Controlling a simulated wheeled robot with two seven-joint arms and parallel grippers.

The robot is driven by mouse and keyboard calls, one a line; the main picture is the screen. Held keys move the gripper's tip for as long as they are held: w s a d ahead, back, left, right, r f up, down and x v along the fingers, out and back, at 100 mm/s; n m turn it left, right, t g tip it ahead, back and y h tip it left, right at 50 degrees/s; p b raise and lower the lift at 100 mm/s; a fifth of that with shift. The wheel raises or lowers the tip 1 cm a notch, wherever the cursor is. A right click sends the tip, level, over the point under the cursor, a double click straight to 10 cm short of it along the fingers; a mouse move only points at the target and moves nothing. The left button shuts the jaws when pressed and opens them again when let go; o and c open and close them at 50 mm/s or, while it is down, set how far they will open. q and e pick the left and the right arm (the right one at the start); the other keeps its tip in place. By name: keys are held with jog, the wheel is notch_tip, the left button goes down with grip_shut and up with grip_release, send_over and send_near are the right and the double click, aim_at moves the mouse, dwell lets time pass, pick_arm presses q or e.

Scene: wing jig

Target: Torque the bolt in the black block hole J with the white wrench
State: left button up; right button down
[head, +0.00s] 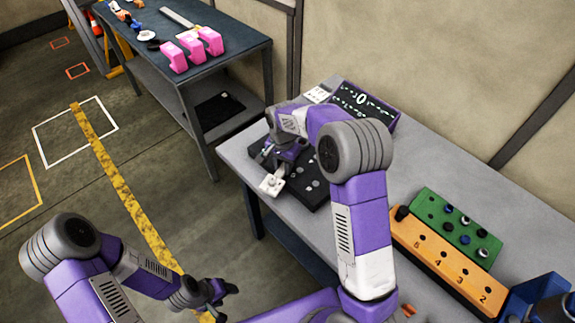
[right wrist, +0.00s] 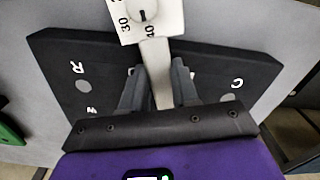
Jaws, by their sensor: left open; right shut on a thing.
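The black block (head: 314,192) lies on the grey table under my right arm, with several light round spots on top. In the right wrist view, the black block (right wrist: 222,72) shows letters such as R and C. My right gripper (right wrist: 157,78) is shut on the shaft of the white wrench (right wrist: 158,62), whose square head bears numbers like 30 and 40. In the head view the white wrench (head: 272,185) shows at the block's near left edge. Hole J and its bolt cannot be made out. My left gripper (head: 218,292) is open and empty, low over the floor.
An orange numbered block (head: 440,259) and a green block (head: 455,225) with bolts stand to the right on the table. A dark panel with a lit display (head: 362,101) stands at the back. Pink parts (head: 190,48) lie on another table.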

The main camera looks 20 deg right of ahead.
jog(key=shift+w+a+m, duration=0.25)
jog(key=shift+w+m, duration=0.05)
jog(key=shift+m, duration=0.1)
jog(key=shift+w+a+m+p, duration=0.3)
jog(key=shift+w+m+p, duration=0.1)
jog(key=shift+w+m, duration=0.1)
jog(key=shift+r, duration=0.15)
